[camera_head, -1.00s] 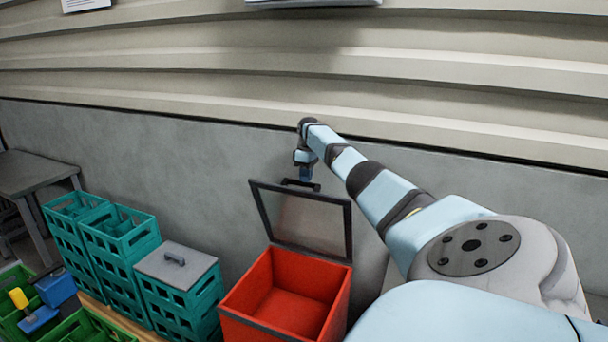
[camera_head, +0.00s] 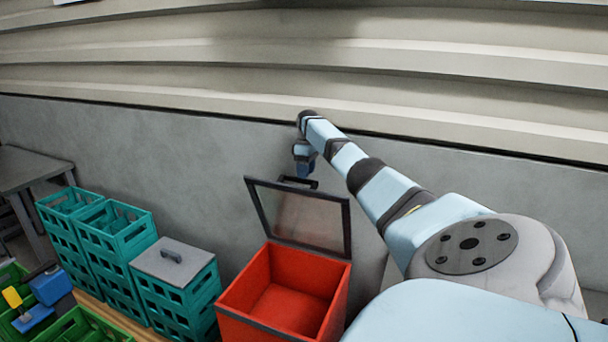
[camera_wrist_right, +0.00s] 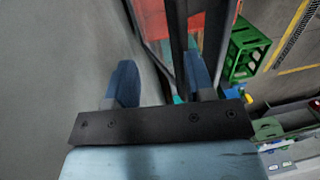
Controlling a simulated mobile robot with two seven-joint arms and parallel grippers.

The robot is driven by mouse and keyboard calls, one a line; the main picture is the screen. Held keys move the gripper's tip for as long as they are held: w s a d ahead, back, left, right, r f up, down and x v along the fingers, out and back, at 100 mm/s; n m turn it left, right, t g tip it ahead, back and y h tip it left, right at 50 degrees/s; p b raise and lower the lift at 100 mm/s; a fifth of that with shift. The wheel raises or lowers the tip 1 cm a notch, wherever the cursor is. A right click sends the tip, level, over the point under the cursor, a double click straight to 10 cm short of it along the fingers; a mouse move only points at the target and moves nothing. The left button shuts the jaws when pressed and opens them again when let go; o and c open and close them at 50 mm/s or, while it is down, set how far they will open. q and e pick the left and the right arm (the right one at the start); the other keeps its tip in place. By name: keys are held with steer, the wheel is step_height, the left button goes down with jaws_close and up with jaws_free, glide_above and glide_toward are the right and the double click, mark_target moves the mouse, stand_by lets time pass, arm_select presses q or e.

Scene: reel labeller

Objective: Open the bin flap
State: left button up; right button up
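The red bin (camera_head: 262,283) stands at the lower middle of the head view, its inside visible and empty. Its dark-framed, see-through flap (camera_head: 300,218) is raised and stands up at the bin's back edge, near the wall. A dark handle (camera_head: 299,182) is at the flap's top edge. My right gripper (camera_head: 304,170) is just above this handle. In the right wrist view the blue fingers of my right gripper (camera_wrist_right: 158,64) are apart, and a dark bar of the flap (camera_wrist_right: 179,35) runs beside the right finger. I cannot tell if they touch. My left gripper is out of view.
Stacked teal crates (camera_head: 118,230) stand left of the bin, one with a grey lid (camera_head: 174,259). Green crates (camera_head: 84,327) and blue items (camera_head: 51,286) are at the lower left. A grey wall (camera_head: 190,165) rises close behind the bin and flap.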

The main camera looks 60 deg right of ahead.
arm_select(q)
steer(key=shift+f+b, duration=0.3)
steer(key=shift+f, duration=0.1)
arm_select(e)
step_height(320, 180, up, 13)
steer(key=shift+d, duration=0.15)
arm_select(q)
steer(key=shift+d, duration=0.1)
arm_select(e)
steer(key=shift+w, duration=0.1)
